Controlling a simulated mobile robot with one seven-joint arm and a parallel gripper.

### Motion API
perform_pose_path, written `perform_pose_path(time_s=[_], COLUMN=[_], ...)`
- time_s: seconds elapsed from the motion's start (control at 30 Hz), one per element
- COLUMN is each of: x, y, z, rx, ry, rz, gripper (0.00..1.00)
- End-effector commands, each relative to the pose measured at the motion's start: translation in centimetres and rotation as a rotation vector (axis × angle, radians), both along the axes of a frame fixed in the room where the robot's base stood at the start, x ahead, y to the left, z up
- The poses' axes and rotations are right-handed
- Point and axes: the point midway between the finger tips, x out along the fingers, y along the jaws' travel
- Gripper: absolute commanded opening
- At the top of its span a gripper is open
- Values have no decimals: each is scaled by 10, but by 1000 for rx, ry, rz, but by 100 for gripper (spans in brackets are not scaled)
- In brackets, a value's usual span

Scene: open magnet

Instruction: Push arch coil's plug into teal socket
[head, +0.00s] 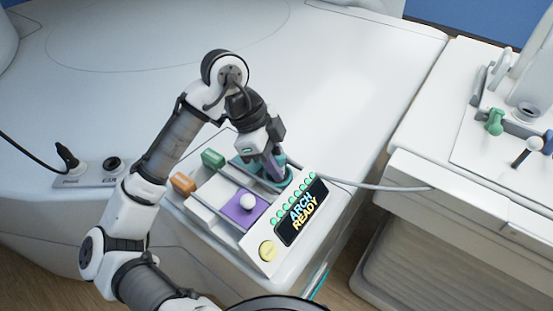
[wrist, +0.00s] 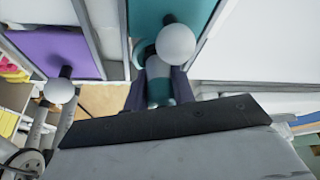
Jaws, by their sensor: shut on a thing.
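My gripper (head: 273,168) reaches down over the teal slot at the back right of the white panel, its dark fingers close together. In the wrist view its fingers (wrist: 160,88) are shut on a pale plug with a teal band (wrist: 158,94). A teal plate (wrist: 150,12) with a white ball knob (wrist: 176,44) lies right beside the plug. In the head view teal (head: 287,181) shows around the fingertips. A grey cable (head: 370,186) runs from there to the right-hand cart. The socket opening is hidden, so I cannot tell how deep the plug sits.
The panel's display (head: 301,212) reads "ARCH READY", with green lights along it. Near it are a purple plate with a white knob (head: 247,202), a yellow button (head: 268,250), and green (head: 213,158) and orange (head: 183,184) blocks. Coil parts (head: 494,121) stand on the right-hand cart.

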Motion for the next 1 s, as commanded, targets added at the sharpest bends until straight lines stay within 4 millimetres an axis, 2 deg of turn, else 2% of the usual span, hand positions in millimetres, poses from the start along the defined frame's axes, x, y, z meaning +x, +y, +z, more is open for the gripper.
perform_pose_path(time_s=[0.4, 0.43, 0.6, 0.87, 1.0], x=[0, 0, 0, 0, 2], y=[0, 0, 0, 0, 3], z=[-2, -2, -2, -2, 7], rx=[0, 0, 0, 0, 1], ry=[0, 0, 0, 0, -1], rz=[0, 0, 0, 0, 0], gripper=[0, 29, 50, 50, 50])
